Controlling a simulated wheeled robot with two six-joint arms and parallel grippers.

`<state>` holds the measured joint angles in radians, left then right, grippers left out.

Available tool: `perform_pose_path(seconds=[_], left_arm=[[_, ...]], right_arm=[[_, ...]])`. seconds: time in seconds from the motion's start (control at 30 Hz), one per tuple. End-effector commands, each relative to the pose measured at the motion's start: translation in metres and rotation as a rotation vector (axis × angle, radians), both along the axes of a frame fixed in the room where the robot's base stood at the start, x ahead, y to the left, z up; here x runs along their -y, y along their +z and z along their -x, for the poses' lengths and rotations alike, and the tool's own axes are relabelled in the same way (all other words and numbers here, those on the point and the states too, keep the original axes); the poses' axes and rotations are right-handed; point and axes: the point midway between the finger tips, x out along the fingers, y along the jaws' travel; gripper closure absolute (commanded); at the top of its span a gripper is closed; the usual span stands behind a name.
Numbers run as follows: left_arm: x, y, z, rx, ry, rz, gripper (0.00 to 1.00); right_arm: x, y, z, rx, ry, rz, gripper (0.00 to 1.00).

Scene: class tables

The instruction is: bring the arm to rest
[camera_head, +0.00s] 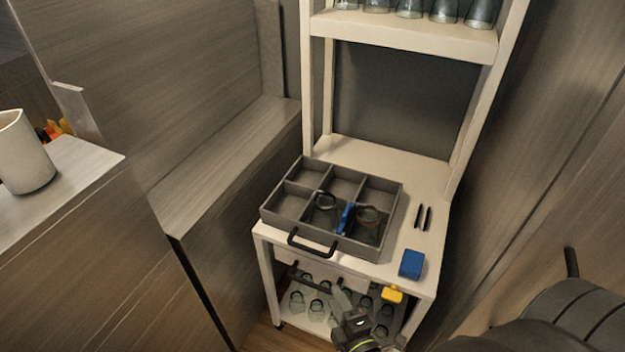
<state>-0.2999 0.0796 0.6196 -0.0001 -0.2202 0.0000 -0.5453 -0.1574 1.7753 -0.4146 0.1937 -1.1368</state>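My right gripper (350,312) shows at the bottom of the view, low in front of the white cart (390,155). It is below the cart's top surface and apart from the tray. Its fingers are small and dark against the glasses behind, so I cannot tell whether they are open or shut. No held thing is visible in it. My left gripper is not in view.
A grey divided tray (297,216) with two glasses and a blue item sits on the cart. Several glasses stand below and above. A white cup (24,155) stands at left.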

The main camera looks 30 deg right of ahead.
Motion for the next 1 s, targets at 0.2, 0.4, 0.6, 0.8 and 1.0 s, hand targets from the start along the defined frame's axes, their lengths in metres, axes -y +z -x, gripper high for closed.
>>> perform_pose_path(seconds=[0.2,0.4,0.6,0.8,1.0], left_arm=[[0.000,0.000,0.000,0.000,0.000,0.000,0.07],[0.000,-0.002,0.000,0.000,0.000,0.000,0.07],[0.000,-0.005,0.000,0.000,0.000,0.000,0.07],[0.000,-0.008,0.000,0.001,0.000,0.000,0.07],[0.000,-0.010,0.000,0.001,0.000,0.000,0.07]], right_arm=[[0.000,-0.006,0.001,-0.012,-0.001,-0.015,0.65],[0.000,-0.084,0.016,-0.178,-0.036,-0.223,0.65],[0.008,-0.205,0.069,-0.463,-0.200,-0.557,0.65],[0.028,-0.301,0.151,-0.719,-0.494,-0.827,0.65],[0.054,-0.355,0.236,-0.877,-0.843,-0.997,0.65]])
